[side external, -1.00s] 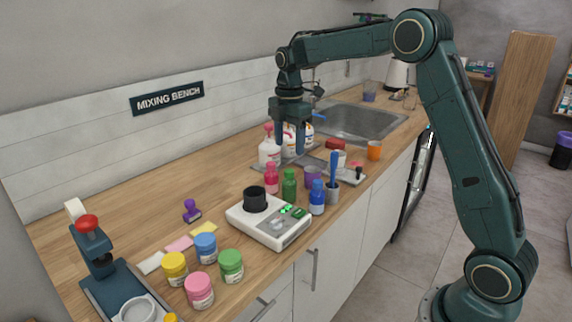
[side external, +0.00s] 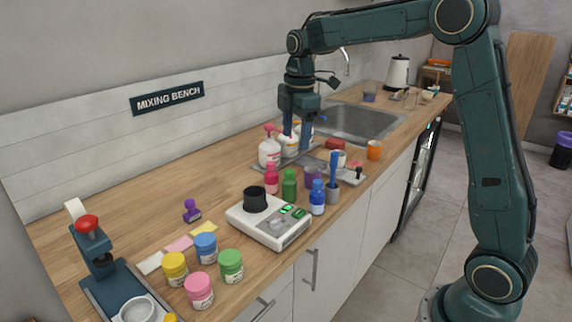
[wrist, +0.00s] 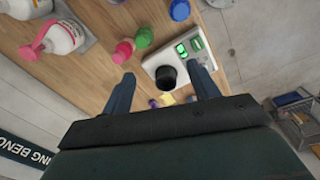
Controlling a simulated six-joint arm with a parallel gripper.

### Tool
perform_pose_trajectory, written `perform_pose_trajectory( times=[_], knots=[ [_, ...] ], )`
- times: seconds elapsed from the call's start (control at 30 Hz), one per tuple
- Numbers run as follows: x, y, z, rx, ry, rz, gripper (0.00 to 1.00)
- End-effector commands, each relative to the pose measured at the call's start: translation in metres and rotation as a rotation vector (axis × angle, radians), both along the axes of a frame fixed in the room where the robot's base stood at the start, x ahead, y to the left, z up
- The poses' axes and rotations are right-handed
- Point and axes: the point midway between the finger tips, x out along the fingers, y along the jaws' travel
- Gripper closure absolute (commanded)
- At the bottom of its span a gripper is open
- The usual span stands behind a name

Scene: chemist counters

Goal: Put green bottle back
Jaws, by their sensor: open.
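The green bottle (side external: 289,187) stands upright on the wooden counter, between a pink bottle (side external: 271,178) and a blue bottle (side external: 317,198), just behind the white scale (side external: 270,224). In the wrist view the green bottle (wrist: 144,38) shows beyond the left fingertip, next to the pink bottle (wrist: 123,50). My gripper (side external: 298,137) is open and empty, raised above the counter by the spray bottles. In the wrist view my gripper (wrist: 162,74) has its two fingers wide apart, with the scale between and beyond them.
White spray bottles (side external: 269,151) stand behind the bottles, near the sink (side external: 356,121). A purple container (side external: 313,177) and a grey holder (side external: 333,195) with a blue tool crowd the right side. Several coloured jars (side external: 205,248) stand at front left. The counter's back left is clear.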

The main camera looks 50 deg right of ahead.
Motion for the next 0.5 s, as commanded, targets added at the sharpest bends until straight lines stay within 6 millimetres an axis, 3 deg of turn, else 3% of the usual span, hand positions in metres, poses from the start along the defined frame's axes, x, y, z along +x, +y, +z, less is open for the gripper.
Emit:
perform_pose_trajectory(
  times=[0.2, 0.5],
  knots=[
    [-0.047, 0.024, 0.032, 0.012, -0.078, -0.199, 0.4],
    [-0.117, 0.05, 0.053, 0.061, -0.179, -0.476, 0.4]
  ],
)
